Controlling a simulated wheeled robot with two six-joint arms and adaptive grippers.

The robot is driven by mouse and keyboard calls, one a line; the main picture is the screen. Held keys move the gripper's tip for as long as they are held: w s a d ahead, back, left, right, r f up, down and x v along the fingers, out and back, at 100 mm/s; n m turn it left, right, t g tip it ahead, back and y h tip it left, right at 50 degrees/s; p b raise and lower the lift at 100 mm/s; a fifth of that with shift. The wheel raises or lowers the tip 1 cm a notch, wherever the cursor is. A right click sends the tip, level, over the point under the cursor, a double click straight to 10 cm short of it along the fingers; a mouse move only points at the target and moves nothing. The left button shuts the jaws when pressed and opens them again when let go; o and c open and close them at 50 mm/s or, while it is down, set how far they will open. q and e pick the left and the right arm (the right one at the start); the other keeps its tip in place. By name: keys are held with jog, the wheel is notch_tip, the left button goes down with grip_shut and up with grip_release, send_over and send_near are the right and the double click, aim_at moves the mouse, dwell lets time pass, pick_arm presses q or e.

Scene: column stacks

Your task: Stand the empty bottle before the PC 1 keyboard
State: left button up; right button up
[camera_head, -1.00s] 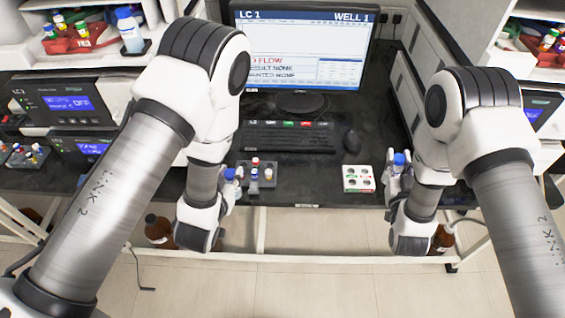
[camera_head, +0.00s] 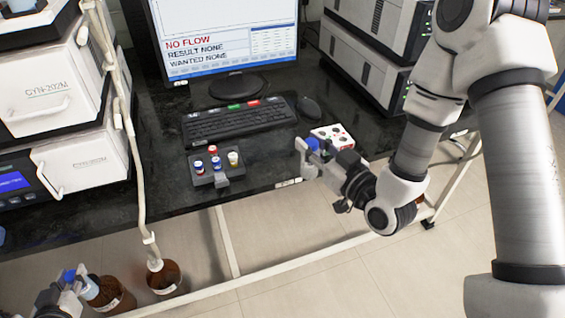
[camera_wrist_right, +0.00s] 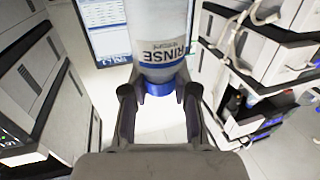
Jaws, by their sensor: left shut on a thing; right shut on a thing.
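The black keyboard (camera_head: 238,122) lies on the dark bench below the monitor; I cannot read a PC number on it. My left gripper (camera_head: 72,282) is at the bottom left, shut on a small blue-topped thing (camera_head: 69,275), mostly hidden. I cannot tell which bottle is empty.
A dark rack (camera_head: 222,181) with several capped vials and a white holed block (camera_head: 341,136) stand before the keyboard. A mouse (camera_head: 309,107) lies at its right. Brown bottles (camera_head: 165,279) stand below the bench. A white hose (camera_head: 137,190) hangs at left.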

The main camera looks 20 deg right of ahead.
pick_arm(q)
jog(key=shift+s+d+f+p, duration=0.1)
jog(key=shift+f+p, duration=0.1)
jog(key=shift+p, duration=0.4)
pick_arm(e)
jog(key=shift+x, duration=0.85)
pick_arm(q)
jog(key=shift+r+p, duration=0.15)
jog(key=shift+p, duration=0.15)
jog(key=shift+d, duration=0.1)
pick_arm(e)
jog(key=w+a+f, duration=0.1)
jog(key=w, duration=0.1)
jog(key=w+f, duration=0.1)
jog(key=w+a+f, duration=0.1)
jog(key=w+f, duration=0.1)
jog(key=shift+w+a, duration=0.3)
jog(key=shift+a, duration=0.05)
jog(key=shift+f, duration=0.15)
pick_arm(q)
jog(key=shift+f+b, duration=0.25)
jog(key=shift+b, duration=0.1)
pick_arm(e)
jog(key=shift+f, duration=0.1)
jog(key=o, duration=0.8)
jog(key=shift+o, duration=0.2)
